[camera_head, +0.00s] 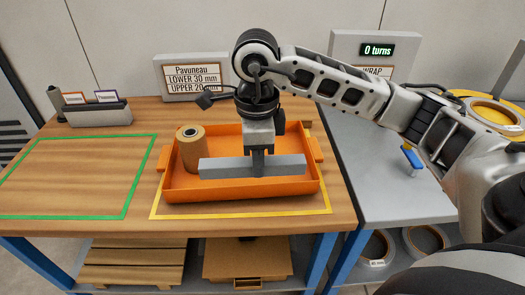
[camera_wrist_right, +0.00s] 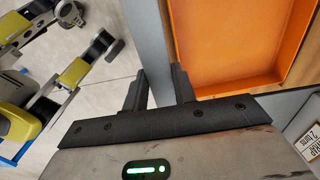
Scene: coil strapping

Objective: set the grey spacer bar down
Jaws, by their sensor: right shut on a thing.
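The grey spacer bar (camera_head: 225,168) is a long, plain block lying left to right across the orange tray (camera_head: 312,175) in the head view. My right gripper (camera_head: 258,170) points down and is shut on the bar near its middle. In the right wrist view, the bar (camera_wrist_right: 153,40) runs between the two fingers (camera_wrist_right: 158,92), beside the orange tray interior (camera_wrist_right: 225,45). I cannot tell whether the bar touches the tray. My left gripper does not show.
A brown roll (camera_head: 191,150) stands in the tray's left part. A yellow outline (camera_head: 240,215) surrounds the tray; a green-outlined area (camera_head: 70,180) at left is empty. A label sign (camera_head: 190,78) stands behind. A grey bench (camera_head: 370,185) with a blue-handled item (camera_head: 412,158) is at right.

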